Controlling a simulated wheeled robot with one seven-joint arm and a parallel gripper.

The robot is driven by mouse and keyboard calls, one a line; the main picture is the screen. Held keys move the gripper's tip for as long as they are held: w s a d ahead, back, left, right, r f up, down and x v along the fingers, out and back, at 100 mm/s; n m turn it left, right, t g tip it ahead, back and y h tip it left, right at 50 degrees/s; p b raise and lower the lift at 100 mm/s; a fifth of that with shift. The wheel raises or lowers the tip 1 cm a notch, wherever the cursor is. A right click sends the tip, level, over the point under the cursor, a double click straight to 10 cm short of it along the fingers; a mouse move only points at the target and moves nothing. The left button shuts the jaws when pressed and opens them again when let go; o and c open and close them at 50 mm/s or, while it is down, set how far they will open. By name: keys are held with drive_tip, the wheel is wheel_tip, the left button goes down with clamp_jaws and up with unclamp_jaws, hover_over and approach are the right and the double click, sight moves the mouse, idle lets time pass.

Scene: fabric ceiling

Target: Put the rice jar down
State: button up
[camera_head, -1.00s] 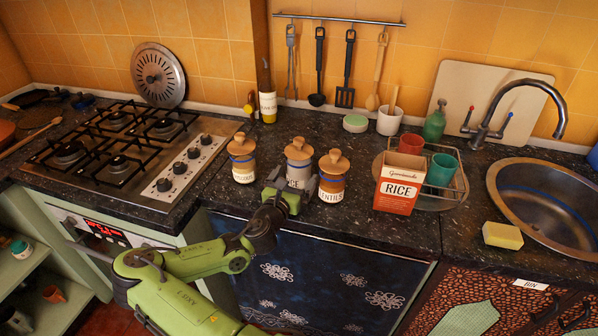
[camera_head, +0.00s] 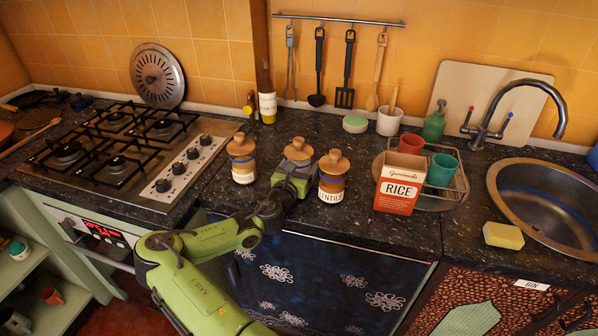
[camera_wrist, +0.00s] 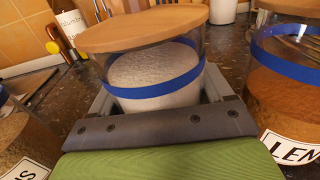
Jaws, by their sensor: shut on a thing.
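The rice jar, a glass jar with a wooden lid, white contents and a blue band, stands upright between two other jars. Its lid (camera_head: 298,150) shows above my gripper in the head view, and my gripper hides most of its body. In the wrist view the rice jar (camera_wrist: 155,77) fills the middle, with my gripper (camera_wrist: 160,95) shut around its lower part. My gripper (camera_head: 294,178) is low over the counter (camera_head: 260,208). The jar's base is hidden, so I cannot tell if it touches the counter.
The lentils jar (camera_head: 332,178) stands close on the right, and another brown-filled jar (camera_head: 242,160) stands on the left. A rice box (camera_head: 399,184) and a dish rack (camera_head: 460,182) are further right. The hob (camera_head: 120,150) is left. The counter's front edge is near.

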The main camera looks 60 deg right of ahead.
drive_tip(key=c, duration=0.4)
drive_tip(key=shift+r+p, duration=1)
drive_tip(key=shift+r, duration=0.8)
drive_tip(key=shift+a+r, duration=0.1)
drive_tip(key=shift+a, duration=0.05)
drive_tip(key=a, duration=1)
drive_tip(key=s+a, duration=0.1)
drive_tip(key=a, duration=0.4)
drive_tip(key=a+p, duration=0.1)
drive_tip(key=p, duration=0.2)
drive_tip(key=a+p, duration=0.1)
drive_tip(key=p, duration=0.3)
drive_tip(key=shift+s+a, duration=0.2)
drive_tip(key=shift+a, duration=0.1)
